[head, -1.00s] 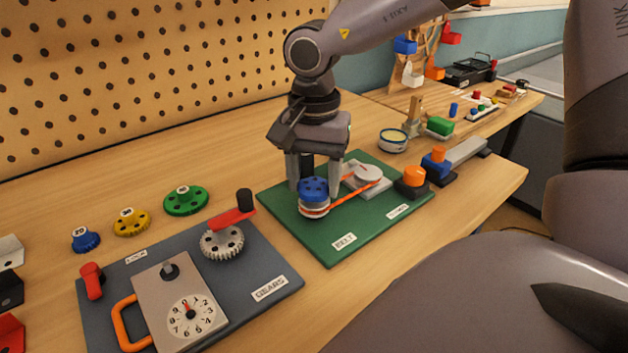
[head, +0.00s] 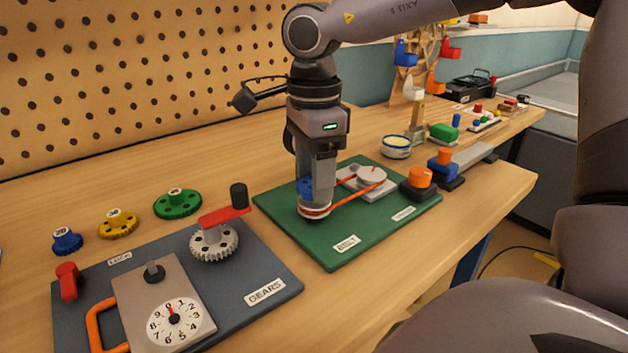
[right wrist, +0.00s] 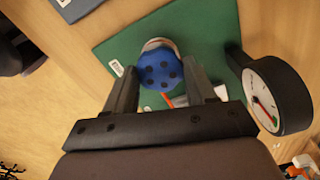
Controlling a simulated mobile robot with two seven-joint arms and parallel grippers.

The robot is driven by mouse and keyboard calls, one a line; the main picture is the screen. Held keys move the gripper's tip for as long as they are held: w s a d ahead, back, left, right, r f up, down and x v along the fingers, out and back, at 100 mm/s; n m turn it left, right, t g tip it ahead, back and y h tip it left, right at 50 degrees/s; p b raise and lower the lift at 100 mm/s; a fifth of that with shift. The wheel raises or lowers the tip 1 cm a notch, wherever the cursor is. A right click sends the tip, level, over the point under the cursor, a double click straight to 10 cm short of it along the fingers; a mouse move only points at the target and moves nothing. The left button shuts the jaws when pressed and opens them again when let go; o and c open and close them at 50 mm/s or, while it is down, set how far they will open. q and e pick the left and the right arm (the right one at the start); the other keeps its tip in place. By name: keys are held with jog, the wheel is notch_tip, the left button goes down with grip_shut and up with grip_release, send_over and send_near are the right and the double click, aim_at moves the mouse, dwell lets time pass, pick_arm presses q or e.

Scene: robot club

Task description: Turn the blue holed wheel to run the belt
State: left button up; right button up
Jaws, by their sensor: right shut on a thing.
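The blue holed wheel (head: 305,187) stands on the green belt board (head: 326,253), mostly hidden by my right gripper in the head view. In the right wrist view the blue wheel (right wrist: 160,70) shows its dark holes between the two fingers. My right gripper (head: 316,195) points down and is shut on the wheel; it also shows in the right wrist view (right wrist: 159,78). An orange-red belt (head: 346,199) runs from under the wheel to a white disc (head: 371,176) on a light block. My left gripper is not in view.
The gears board (head: 264,266) with a red crank (head: 224,217) lies to the left. An orange knob (head: 420,177) on a black base sits by the belt board's right edge. A dark-rimmed dial (right wrist: 265,102) shows in the wrist view. The front table strip is clear.

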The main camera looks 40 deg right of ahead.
jog(key=m+b, duration=0.1)
jog(key=m, duration=0.2)
jog(key=shift+d+m, duration=0.1)
jog(key=shift+m, duration=0.3)
jog(key=m+b, duration=0.1)
jog(key=m, duration=0.3)
jog(key=shift+m, duration=0.3)
jog(key=m+b, duration=0.1)
jog(key=m, duration=0.3)
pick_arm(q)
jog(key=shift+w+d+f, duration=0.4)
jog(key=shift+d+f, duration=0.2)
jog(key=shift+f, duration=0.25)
pick_arm(e)
jog(key=shift+m, duration=0.4)
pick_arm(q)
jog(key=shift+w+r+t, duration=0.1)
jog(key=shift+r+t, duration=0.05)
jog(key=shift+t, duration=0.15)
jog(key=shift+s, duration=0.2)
pick_arm(e)
jog(key=o, duration=1)
jog(key=shift+o, duration=0.2)
jog(key=shift+r, duration=0.1)
